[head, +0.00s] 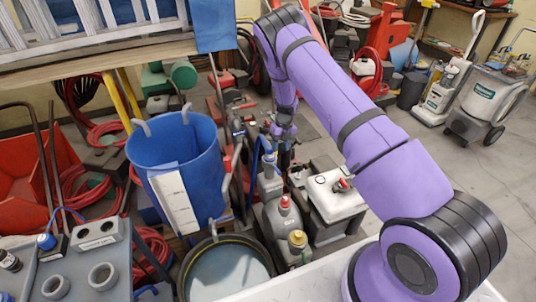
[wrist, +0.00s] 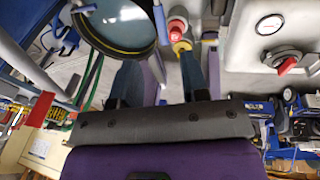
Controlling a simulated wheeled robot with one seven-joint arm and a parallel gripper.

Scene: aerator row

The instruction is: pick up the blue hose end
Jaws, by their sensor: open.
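A bent blue hose piece (head: 268,146) stands above the grey machine, just left of my gripper (head: 284,152) in the head view. A narrow blue strip (wrist: 161,22) shows between the fingers in the wrist view, beyond their tips. A second blue hose with a round blue end (head: 46,241) lies on the grey cart at the lower left, far from my gripper. I cannot tell which is the named hose end. My gripper (wrist: 160,68) is open, its two dark fingers apart and pointing down, with nothing visibly held. Its fingertips are small and partly lost among machine parts in the head view.
A large blue bin (head: 178,160) stands left of my gripper. A grey machine with red (head: 284,203) and yellow (head: 297,239) caps is below, beside a white tank (head: 335,194). A round open tub (head: 228,272) is in front. Clear floor (head: 440,160) lies right.

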